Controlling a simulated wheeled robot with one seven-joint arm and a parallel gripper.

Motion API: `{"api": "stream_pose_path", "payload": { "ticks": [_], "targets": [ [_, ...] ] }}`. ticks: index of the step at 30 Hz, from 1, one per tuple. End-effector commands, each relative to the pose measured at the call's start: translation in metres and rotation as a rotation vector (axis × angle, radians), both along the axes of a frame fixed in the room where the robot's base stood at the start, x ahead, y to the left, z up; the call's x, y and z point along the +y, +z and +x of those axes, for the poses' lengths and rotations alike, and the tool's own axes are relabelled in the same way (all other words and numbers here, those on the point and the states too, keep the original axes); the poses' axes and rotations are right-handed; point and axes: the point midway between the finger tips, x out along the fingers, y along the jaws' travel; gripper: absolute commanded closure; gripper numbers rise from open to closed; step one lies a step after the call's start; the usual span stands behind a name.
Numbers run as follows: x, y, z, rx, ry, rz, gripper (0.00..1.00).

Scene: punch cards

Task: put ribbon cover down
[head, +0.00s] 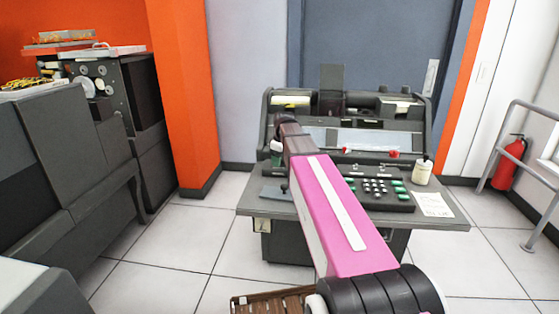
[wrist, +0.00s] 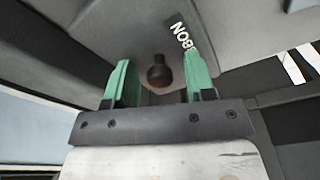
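A grey panel (wrist: 130,30) with the partly visible white letters "BON" fills the top of the wrist view; it appears to be the ribbon cover. A dark round knob (wrist: 159,73) sticks out from it. My gripper (wrist: 158,64) is open, with one green finger on each side of the knob and a gap on both sides. In the head view, the keypunch machine (head: 402,138) stands ahead, with my arm reaching its upper left part. A dark flap (head: 331,78) stands upright at its top; I cannot tell whether it is the same panel.
The machine's desk (head: 450,218) carries a black keyboard (head: 378,188), a cream pot (head: 422,170) and a paper card (head: 434,205). Dark cabinets (head: 75,150) stand at left. A metal railing (head: 530,175) and a red extinguisher (head: 508,163) are at right. Tiled floor is free at both sides.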

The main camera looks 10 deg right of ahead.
Motion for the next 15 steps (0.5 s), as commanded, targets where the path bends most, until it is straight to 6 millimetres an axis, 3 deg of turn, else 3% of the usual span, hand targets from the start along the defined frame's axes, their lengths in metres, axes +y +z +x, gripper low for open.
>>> {"api": "stream_pose_path", "payload": {
  "ticks": [7,15],
  "targets": [
    [-0.001,0.012,0.0,-0.002,0.0,-0.001,0.5],
    [-0.005,0.055,-0.004,-0.002,0.0,-0.001,0.5]
  ]
}}
